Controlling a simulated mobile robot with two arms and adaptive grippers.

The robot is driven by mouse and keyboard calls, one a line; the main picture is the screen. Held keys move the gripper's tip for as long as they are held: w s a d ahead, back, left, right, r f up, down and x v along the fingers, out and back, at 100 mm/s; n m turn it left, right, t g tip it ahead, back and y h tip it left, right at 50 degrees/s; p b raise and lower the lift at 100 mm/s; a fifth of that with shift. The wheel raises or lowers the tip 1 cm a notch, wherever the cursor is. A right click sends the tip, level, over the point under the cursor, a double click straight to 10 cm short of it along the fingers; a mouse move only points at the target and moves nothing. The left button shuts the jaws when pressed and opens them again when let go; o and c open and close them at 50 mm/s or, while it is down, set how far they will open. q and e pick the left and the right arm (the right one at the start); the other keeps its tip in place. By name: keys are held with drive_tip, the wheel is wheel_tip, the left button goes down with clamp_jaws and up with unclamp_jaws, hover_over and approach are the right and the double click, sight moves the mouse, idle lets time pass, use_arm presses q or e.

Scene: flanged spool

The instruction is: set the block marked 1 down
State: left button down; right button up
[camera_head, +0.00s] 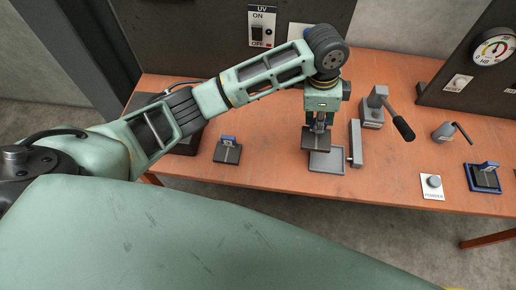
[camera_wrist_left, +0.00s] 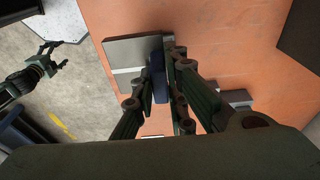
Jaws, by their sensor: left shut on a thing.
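My left gripper (camera_head: 319,124) is shut on the blue handle of a dark grey block (camera_head: 316,142) and points down. In the head view the block overlaps the back part of a shallow grey tray (camera_head: 327,161) on the orange table. I cannot tell whether the block touches the tray or hangs above it. No number is readable on it. In the left wrist view the blue handle (camera_wrist_left: 156,76) shows between the fingers (camera_wrist_left: 165,62), with grey flat surfaces beside it. My right gripper (camera_wrist_left: 55,58) shows at the left of that view, fingers apart and empty, over the floor.
Another dark block with a blue handle (camera_head: 228,150) stands left of the tray. A third (camera_head: 484,178) sits on a blue-edged base at the right. A grey bar (camera_head: 355,144), a lever device (camera_head: 374,108) and a knob on a white plate (camera_head: 432,187) stand right of the tray.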

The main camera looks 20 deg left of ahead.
use_arm(q)
drive_tip(key=shift+s+a+f, duration=0.1)
drive_tip(key=shift+a, duration=0.05)
drive_tip(key=s+a+f+p, duration=0.1)
drive_tip(key=a+f, duration=0.1)
drive_tip(key=a, duration=0.1)
drive_tip(key=s+a+f+p, duration=0.1)
drive_tip(key=a+f, duration=0.1)
drive_tip(key=a, duration=0.1)
drive_tip(key=s+a+f+p, duration=0.1)
drive_tip(key=s+a+f, duration=0.1)
drive_tip(key=a+f, duration=0.1)
drive_tip(key=shift+a, duration=0.55)
drive_tip(key=shift+w+f+p, duration=0.1)
drive_tip(key=shift+f+p, duration=0.4)
drive_tip(key=shift+f, duration=1.45)
use_arm(e)
drive_tip(key=r, duration=0.4)
drive_tip(key=shift+w, duration=0.25)
use_arm(q)
drive_tip(key=shift+f, duration=0.1)
use_arm(e)
drive_tip(key=shift+d+f, duration=0.1)
drive_tip(key=shift+d, duration=0.15)
